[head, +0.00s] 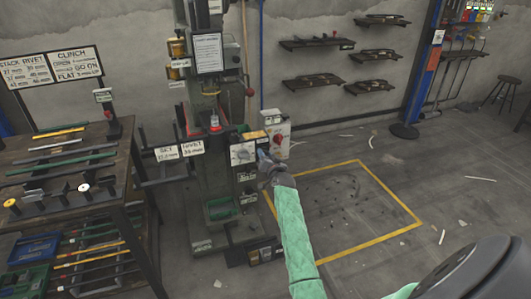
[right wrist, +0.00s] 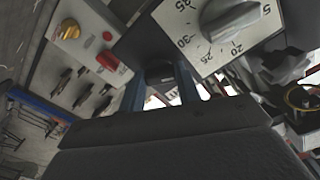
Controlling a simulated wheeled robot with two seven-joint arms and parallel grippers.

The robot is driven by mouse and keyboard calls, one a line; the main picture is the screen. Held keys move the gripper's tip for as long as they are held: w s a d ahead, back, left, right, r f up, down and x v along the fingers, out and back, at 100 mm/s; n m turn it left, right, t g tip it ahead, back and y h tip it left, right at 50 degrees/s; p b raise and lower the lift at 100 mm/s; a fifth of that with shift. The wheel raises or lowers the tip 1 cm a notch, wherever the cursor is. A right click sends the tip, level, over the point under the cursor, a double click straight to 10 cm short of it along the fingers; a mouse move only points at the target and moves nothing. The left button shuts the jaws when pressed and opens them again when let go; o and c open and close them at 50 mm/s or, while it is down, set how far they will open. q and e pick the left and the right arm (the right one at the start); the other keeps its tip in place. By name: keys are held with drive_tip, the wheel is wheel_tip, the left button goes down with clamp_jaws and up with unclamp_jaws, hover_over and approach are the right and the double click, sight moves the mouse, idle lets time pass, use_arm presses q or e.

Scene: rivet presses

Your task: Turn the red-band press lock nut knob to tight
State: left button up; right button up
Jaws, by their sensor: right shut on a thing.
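The press (head: 208,95) stands in the middle of the head view, with a red band (head: 214,121) low on its ram. A white dial plate (head: 242,153) is on its front right; in the right wrist view the dial (right wrist: 190,30) carries numbers and a grey pointer knob (right wrist: 232,20). My right gripper (head: 264,156) is beside the dial plate. In the right wrist view its blue fingers (right wrist: 161,88) are shut on a dark round knob (right wrist: 159,70) below the dial. The fingers hide part of this knob, and its tightness cannot be read. My left gripper is out of view.
A control box (head: 279,138) with a red switch stands right of the dial; its face (right wrist: 85,60) is close to the gripper in the wrist view. A tool bench (head: 120,185) is at left. A yellow-marked floor area (head: 390,198) at right is clear of large objects.

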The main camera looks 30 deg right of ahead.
drive_tip(key=m, duration=0.1)
drive_tip(key=m+p, duration=0.1)
drive_tip(key=m, duration=0.1)
drive_tip(key=shift+r+m+p, duration=0.2)
drive_tip(key=shift+m+p, duration=0.1)
drive_tip(key=m+p, duration=0.1)
drive_tip(key=m, duration=0.1)
drive_tip(key=shift+m, duration=0.4)
drive_tip(key=m+p, duration=0.1)
drive_tip(key=m, duration=0.2)
drive_tip(key=shift+f+m+p, duration=0.1)
drive_tip(key=shift+m+p, duration=0.3)
drive_tip(key=shift+m, duration=0.6)
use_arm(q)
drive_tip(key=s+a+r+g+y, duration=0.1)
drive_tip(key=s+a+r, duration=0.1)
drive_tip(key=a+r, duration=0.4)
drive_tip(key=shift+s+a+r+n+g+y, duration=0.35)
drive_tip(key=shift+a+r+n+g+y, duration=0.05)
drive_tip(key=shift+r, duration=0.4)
use_arm(e)
drive_tip(key=shift+m, duration=0.4)
drive_tip(key=o, duration=1)
drive_tip(key=shift+f, duration=0.1)
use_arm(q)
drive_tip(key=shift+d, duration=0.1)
use_arm(e)
drive_tip(key=shift+s, duration=0.1)
